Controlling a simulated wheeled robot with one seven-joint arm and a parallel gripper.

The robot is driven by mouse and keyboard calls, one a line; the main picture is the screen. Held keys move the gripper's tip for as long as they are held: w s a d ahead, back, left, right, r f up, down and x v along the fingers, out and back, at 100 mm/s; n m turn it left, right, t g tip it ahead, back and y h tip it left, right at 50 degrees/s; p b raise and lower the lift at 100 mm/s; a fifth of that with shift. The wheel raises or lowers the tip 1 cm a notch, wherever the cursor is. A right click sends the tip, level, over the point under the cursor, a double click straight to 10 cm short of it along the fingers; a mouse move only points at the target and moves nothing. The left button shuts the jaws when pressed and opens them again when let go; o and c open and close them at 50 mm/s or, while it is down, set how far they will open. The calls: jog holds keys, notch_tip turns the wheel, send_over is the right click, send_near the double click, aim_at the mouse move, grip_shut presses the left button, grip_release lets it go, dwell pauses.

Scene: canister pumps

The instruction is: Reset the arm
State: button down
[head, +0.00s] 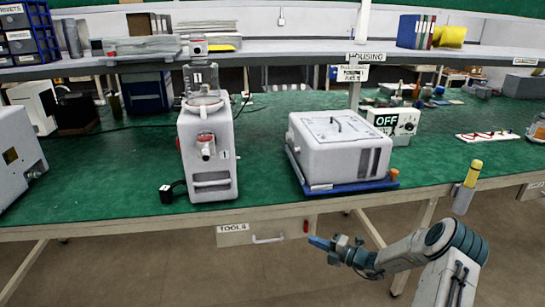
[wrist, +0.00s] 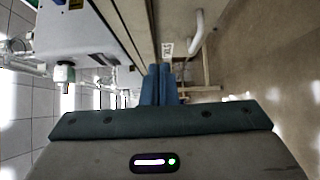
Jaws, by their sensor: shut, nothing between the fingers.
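My gripper (head: 322,243) hangs in front of the workbench, below the bench's front edge, at the lower right of the head view. Its blue fingers are shut with nothing between them. The wrist view also shows the gripper (wrist: 159,70) with its two fingers together. My arm reaches in from the lower right and is bent, with the gripper pointing left. The gripper is apart from the bench and from everything on it.
The green bench (head: 270,150) carries a canister pump marked 1 (head: 207,150), a white boxy housing (head: 340,145) on a blue tray (head: 350,187) and an OFF box (head: 393,122). A tools drawer (head: 262,234) sits under the bench, left of my gripper. The floor in front is clear.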

jog(key=s+a+r+n+g+h+p, duration=0.2)
jog(key=s+a+r+n+g, duration=0.35)
jog(key=s+r+n, duration=0.45)
jog(key=s+a+r+n+g+h+p, duration=0.2)
jog(key=s+a+r+n+g, duration=0.4)
jog(key=n, duration=0.5)
jog(key=s+d+r+n+t+h+p, duration=0.1)
jog(key=s+d+r+n+h+p, duration=0.1)
jog(key=s+r+n+h, duration=0.3)
jog(key=s+d+r+n+t+h+p, duration=0.2)
jog(key=s+r+n+h, duration=0.3)
jog(key=s+r+n, duration=0.7)
jog(key=s+d+n+p, duration=0.1)
jog(key=s+n, duration=0.3)
jog(key=n, duration=0.1)
jog(key=shift+d, duration=0.2)
